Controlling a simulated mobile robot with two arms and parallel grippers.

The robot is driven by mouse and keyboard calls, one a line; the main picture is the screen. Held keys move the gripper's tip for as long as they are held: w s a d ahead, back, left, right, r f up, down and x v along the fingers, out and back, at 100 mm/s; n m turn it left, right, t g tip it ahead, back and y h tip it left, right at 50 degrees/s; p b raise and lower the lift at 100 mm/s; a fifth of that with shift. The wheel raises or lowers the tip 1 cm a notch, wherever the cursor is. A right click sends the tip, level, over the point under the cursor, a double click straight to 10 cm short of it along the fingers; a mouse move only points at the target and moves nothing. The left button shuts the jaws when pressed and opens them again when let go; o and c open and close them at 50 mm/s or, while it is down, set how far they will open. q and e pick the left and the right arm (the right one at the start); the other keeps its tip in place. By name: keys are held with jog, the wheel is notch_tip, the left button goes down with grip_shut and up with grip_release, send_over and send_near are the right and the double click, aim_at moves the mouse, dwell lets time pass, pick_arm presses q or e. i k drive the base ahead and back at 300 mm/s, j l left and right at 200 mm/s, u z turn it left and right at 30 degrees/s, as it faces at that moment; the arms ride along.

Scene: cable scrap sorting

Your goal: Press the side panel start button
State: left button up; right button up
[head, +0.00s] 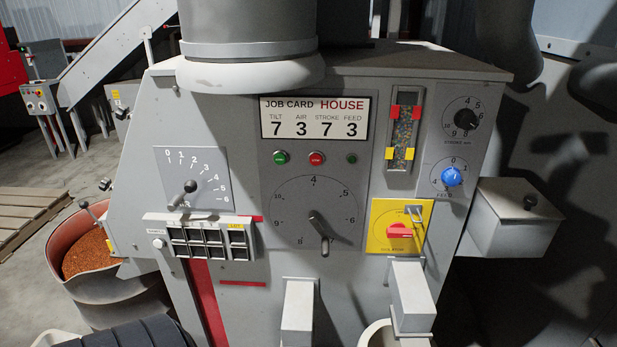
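The grey machine (350,265) fills the middle of the head view. On its front panel, below the job card, sit a green button (281,157), a red button (316,158) and a smaller green button or lamp (351,158). Their labels are too small to read. A separate control box (40,97) with small buttons stands at the far left in the background; I cannot tell its labels. I cannot tell which of these is the side panel start button.
The job card (315,118) reads tilt 7, air 3, stroke 7, feed 3. Around the buttons are a large dial (315,212), a blue feed knob (451,176) and a yellow isolator plate (385,240). A tub (62,230) holds orange granules.

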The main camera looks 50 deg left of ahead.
aim_at(280, 158)
jog(key=u, duration=1.5)
